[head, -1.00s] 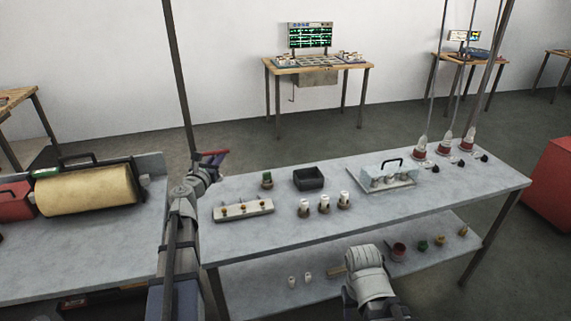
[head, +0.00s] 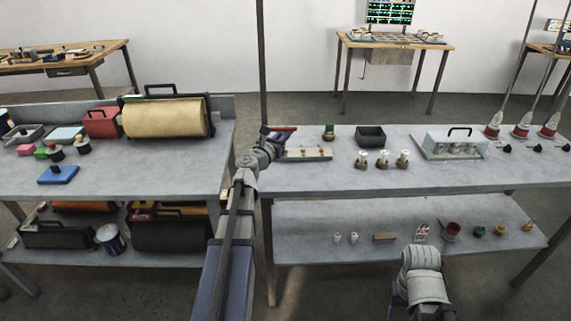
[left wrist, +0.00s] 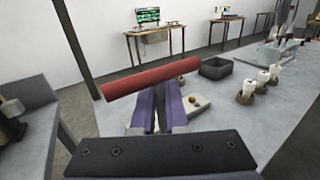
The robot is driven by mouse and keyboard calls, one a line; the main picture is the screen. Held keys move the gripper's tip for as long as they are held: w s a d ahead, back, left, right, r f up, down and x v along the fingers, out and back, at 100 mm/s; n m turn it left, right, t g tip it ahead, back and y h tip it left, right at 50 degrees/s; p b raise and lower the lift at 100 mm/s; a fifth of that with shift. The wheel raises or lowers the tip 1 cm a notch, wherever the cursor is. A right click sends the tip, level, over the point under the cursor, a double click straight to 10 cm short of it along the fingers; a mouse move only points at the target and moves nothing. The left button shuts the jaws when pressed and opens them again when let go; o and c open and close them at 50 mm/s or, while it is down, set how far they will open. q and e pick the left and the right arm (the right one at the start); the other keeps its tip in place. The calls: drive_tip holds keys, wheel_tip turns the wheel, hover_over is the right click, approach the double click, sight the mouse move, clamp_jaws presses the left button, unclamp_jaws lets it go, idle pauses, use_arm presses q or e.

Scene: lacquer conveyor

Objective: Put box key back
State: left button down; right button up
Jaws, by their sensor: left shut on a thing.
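My left gripper (head: 273,137) is shut on a red bar-shaped handle (head: 285,129), likely the box key, above the left end of the right table. In the left wrist view the red handle (left wrist: 150,78) lies crosswise at the tips of the purple fingers (left wrist: 158,100); anything below it is hidden by them. A pale block with brass knobs (head: 310,154) lies on the table just right of the gripper, partly covered by it in the head view. It also shows behind the fingers in the left wrist view (left wrist: 196,108). My right gripper is not visible, only its arm.
A dark open tray (head: 371,136), a green-topped piece (head: 329,132), several white-topped pegs (head: 382,160) and a clear-covered box (head: 455,147) stand on the right table. The left table holds a yellow roller (head: 166,118). A gap separates the tables.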

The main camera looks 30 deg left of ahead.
use_arm(q)
wheel_tip(320, 180, down, 4)
drive_tip(key=b, duration=0.3)
drive_tip(key=shift+f, duration=0.2)
drive_tip(key=shift+f, duration=0.15)
wheel_tip(320, 180, down, 3)
drive_tip(key=b, duration=0.4)
drive_tip(key=shift+f, duration=0.2)
drive_tip(key=shift+f, duration=0.2)
drive_tip(key=c, duration=0.9)
unclamp_jaws()
drive_tip(key=shift+c, duration=0.2)
drive_tip(key=shift+r, duration=0.15)
